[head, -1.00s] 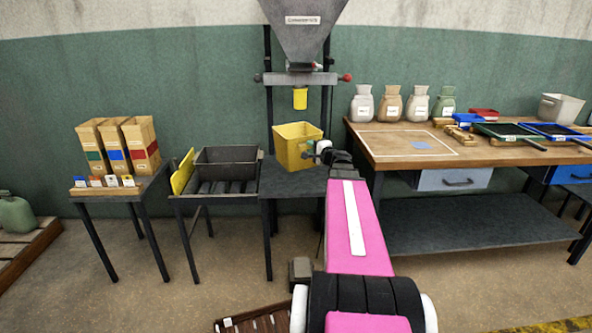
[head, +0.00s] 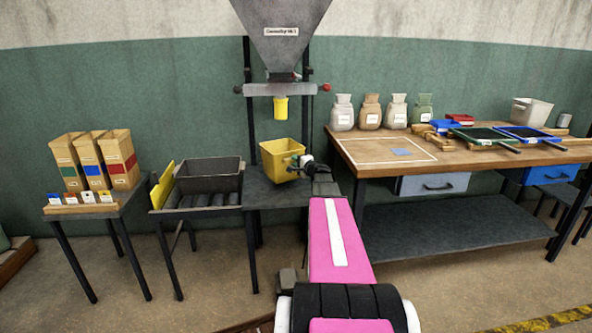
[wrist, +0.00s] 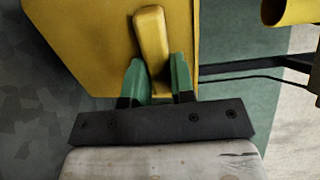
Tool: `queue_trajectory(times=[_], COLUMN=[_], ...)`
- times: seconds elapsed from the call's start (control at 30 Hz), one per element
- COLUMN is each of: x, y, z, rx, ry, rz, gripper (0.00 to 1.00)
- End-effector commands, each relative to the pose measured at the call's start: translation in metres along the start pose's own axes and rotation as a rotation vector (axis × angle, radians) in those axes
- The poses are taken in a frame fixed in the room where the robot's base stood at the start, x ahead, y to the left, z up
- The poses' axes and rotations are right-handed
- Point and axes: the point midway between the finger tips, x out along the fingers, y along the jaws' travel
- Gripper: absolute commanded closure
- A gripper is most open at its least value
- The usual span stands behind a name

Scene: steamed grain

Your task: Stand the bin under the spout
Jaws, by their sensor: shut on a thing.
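The yellow bin (head: 282,158) is at the dark stand below the hopper, slightly tilted; whether its base touches the stand top I cannot tell. The yellow spout (head: 281,107) hangs from the grey hopper (head: 281,30), above the bin. My gripper (head: 301,161) is at the bin's right side. In the wrist view my gripper (wrist: 155,85) has its green fingers shut on the yellow handle of the bin (wrist: 85,40). The spout (wrist: 287,10) shows at the top right of that view.
The dark stand (head: 262,196) lies beneath the bin. A roller table with a dark crate (head: 210,176) stands to its left, with a yellow plate (head: 162,186) upright at the crate's left. The wooden workbench (head: 440,160) stands close on the right.

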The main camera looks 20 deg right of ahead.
Motion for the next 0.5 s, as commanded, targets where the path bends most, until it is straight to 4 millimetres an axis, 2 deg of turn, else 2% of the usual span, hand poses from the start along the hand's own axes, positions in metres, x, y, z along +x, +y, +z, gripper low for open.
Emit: queue_trajectory(times=[0.27, 0.5], x=[0.0, -0.001], y=[0.034, 0.037], z=[0.0, 0.001], rx=[0.002, 0.0], ry=[0.0, 0.0], rz=[0.0, -0.001], gripper=[1.0, 1.0])
